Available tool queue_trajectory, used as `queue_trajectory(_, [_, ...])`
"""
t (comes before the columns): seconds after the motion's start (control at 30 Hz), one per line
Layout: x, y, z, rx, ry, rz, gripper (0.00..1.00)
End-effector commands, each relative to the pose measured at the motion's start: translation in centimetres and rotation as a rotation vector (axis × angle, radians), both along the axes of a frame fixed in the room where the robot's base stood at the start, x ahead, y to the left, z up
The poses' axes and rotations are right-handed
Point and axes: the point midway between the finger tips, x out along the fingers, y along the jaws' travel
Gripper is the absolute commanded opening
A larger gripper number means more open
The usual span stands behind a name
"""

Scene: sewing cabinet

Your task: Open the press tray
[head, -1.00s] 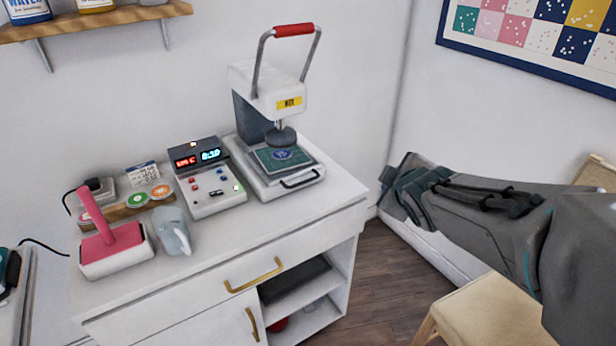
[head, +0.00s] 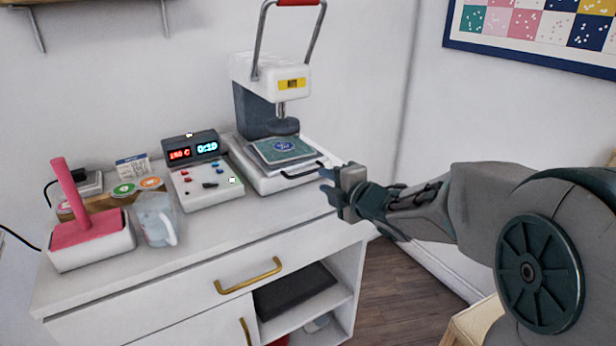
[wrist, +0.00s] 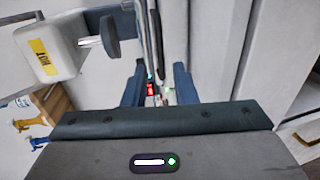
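The heat press (head: 270,85) is white and dark grey with a red-gripped lever, raised, and a yellow label. Its white tray (head: 270,184) lies at its base under the round pressing head, with a black handle (head: 302,172) on its front. A green patch with a blue emblem (head: 285,150) lies on top. My gripper (head: 324,183) is just right of the handle, near the tray's front. In the wrist view my gripper (wrist: 160,88) has its two fingers apart, with a thin dark bar between or beyond them. I cannot tell whether they straddle the handle.
A control box (head: 205,175) with lit displays stands left of the press. A clear jug (head: 157,220) and a pink-handled block (head: 90,240) stand further left. The white cabinet (head: 190,290) has brass handles and an open shelf. Its top in front of the tray is clear.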

Motion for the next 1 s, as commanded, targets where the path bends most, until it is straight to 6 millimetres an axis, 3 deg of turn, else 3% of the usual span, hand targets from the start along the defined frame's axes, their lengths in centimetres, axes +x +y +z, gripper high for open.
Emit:
queue_trajectory(0.2, [3.7, 2.6, -1.2, 0.001, 0.002, 0.002, 0.25])
queue_trajectory(0.4, [6.1, 4.1, -1.7, 0.001, 0.001, 0.000, 0.25])
queue_trajectory(0.87, [7.1, 4.8, -1.8, 0.001, 0.001, -0.001, 0.25])
queue_trajectory(0.97, [7.1, 4.8, -1.8, 0.001, 0.001, -0.001, 0.03])
queue_trajectory(1.0, [7.1, 4.8, -1.8, 0.001, 0.001, -0.001, 0.00])
